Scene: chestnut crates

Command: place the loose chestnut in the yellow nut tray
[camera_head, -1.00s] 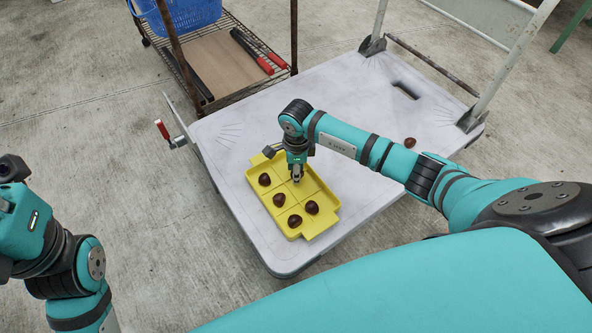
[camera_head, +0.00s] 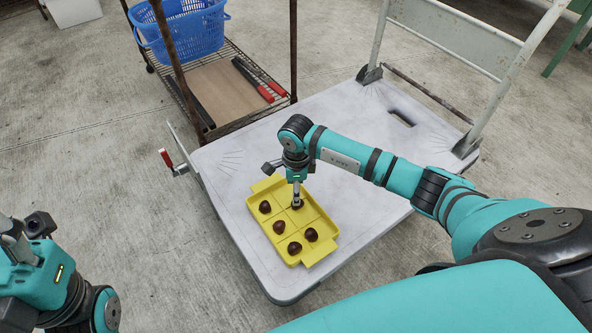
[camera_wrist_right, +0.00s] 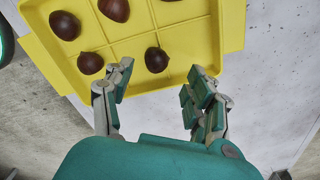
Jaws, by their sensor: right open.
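The yellow nut tray (camera_head: 322,256) lies on the grey cart platform, and its edge shows in the right wrist view (camera_wrist_right: 235,30). It has several chestnuts in its compartments. My right gripper (camera_head: 296,204) is low over the tray; in its wrist view it is open (camera_wrist_right: 158,84). One chestnut (camera_wrist_right: 156,60) lies in a middle compartment just ahead of its parted fingertips, not gripped. The corner compartment to its right is empty. No chestnut shows on the platform outside the tray; my right arm covers part of it. My left gripper (camera_head: 15,238) is partly cut off at the left edge.
The grey platform (camera_head: 235,215) is clear around the tray. Upright rails (camera_head: 515,85) stand at its right end. A wire shelf cart with a blue basket (camera_head: 182,32) and red-handled tools (camera_head: 262,80) stands behind. A red-handled clamp (camera_head: 168,158) is at the platform's left side.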

